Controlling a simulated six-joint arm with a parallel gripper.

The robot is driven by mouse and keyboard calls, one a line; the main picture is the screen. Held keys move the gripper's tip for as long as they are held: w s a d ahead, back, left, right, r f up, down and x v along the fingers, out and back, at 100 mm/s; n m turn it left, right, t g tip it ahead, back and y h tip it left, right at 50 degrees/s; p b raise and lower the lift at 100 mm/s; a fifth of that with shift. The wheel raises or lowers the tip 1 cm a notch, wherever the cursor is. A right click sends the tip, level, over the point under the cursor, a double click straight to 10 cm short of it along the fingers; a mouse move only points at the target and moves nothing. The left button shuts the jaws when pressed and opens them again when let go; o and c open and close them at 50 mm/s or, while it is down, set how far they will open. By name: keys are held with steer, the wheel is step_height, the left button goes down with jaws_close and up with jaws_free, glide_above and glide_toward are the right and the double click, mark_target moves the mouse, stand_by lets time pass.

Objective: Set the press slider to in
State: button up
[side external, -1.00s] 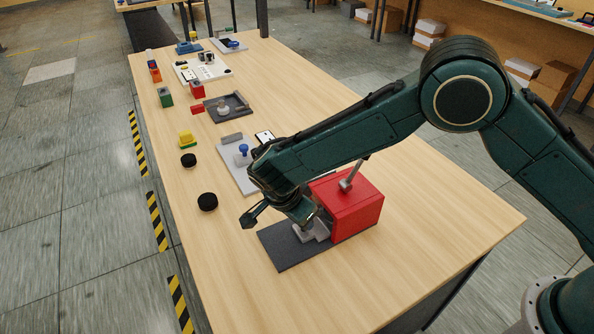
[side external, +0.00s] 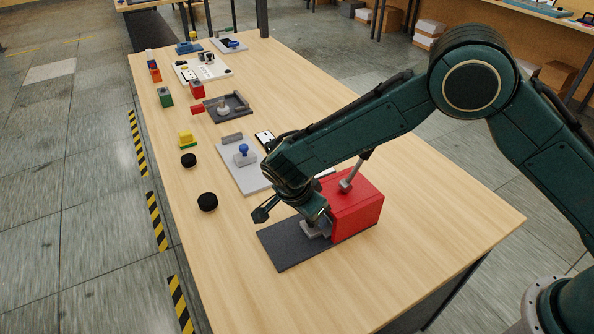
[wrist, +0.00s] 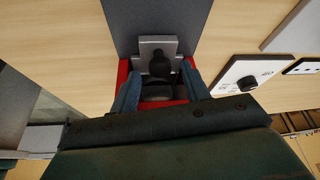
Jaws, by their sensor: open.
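The press is a red housing (side external: 358,212) with a lever (side external: 354,178) on top, standing on a dark base plate (side external: 285,250). Its grey slider (side external: 311,231) sits on the plate at the housing's left opening, partly hidden by my wrist. In the wrist view, the slider (wrist: 148,43) carries a dark knob (wrist: 160,66), with part of the red housing around it. My gripper (wrist: 160,76) is open, with one finger on each side of the knob. Whether a finger touches the knob, I cannot tell.
A light grey plate with a blue-knobbed part (side external: 243,152) lies behind the press. The table's front right (side external: 450,215) is clear.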

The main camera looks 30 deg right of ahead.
steer(key=v, duration=1.3)
steer(key=shift+r, duration=0.35)
steer(key=s+d+r+n+t+y, duration=0.1)
steer(key=s+d+r+n, duration=0.25)
steer(key=d+r, duration=0.55)
steer(key=s+d+r+n+t+y, duration=0.1)
steer(key=s+d+r+n+y, duration=0.2)
steer(key=d+r, duration=0.55)
steer(key=s+d+f+n+t, duration=0.1)
steer(key=s+d+n, duration=0.3)
steer(key=s, duration=0.5)
steer(key=s+d+n+t, duration=0.1)
steer(key=s+d+n, duration=0.3)
steer(key=s, duration=0.6)
steer(key=shift+s+d+f, duration=0.3)
steer(key=shift+d+f, duration=0.1)
steer(key=shift+d, duration=0.55)
